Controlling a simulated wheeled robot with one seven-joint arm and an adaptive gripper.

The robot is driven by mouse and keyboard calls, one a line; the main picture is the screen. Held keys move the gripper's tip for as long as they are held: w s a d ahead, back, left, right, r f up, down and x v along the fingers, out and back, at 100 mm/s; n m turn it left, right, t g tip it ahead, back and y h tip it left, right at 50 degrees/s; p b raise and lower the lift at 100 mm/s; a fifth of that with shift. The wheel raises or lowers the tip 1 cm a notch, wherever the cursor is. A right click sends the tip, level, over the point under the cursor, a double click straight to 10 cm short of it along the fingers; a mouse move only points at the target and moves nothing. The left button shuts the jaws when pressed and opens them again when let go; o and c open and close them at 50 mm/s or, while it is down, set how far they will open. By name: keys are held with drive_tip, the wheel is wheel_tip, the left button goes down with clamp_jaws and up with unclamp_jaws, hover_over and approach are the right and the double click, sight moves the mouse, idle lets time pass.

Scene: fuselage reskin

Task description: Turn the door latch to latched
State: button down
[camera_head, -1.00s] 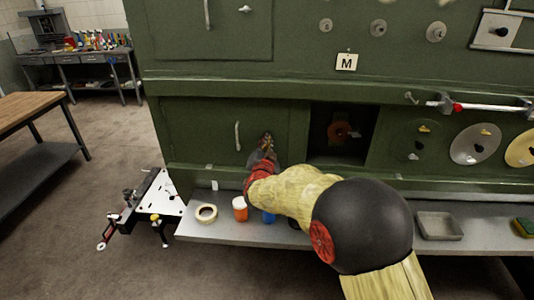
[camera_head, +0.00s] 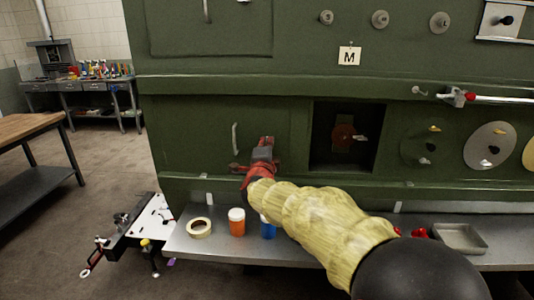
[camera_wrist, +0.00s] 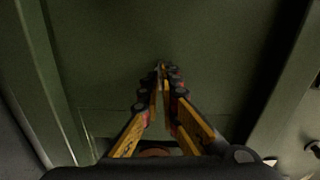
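The lower green door (camera_head: 195,135) has a pale vertical handle (camera_head: 235,138) and looks closed. I cannot make out the door latch; my gripper covers the door's right part in the head view. My gripper (camera_head: 265,143) is in front of that part, right of the handle. In the wrist view, my gripper (camera_wrist: 162,70) points at the green panel (camera_wrist: 220,45), with its yellow-faced fingers converging to tips close together. A small yellowish bit shows between them, too dim to identify. Whether the tips touch the panel or grip anything is unclear.
The shelf below (camera_head: 180,243) bears a tape roll (camera_head: 199,228), an orange jar (camera_head: 237,222), a blue item (camera_head: 267,230) and a grey tray (camera_head: 460,237). A white-topped cart (camera_head: 150,222) stands left.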

drive_tip(key=shift+f+m+b, duration=0.15)
drive_tip(key=shift+m+b, duration=0.35)
drive_tip(key=shift+m, duration=0.1)
drive_tip(key=c, duration=2.1)
unclamp_jaws()
drive_tip(key=shift+o, duration=0.2)
drive_tip(key=s, duration=1.2)
drive_tip(key=shift+a, duration=0.15)
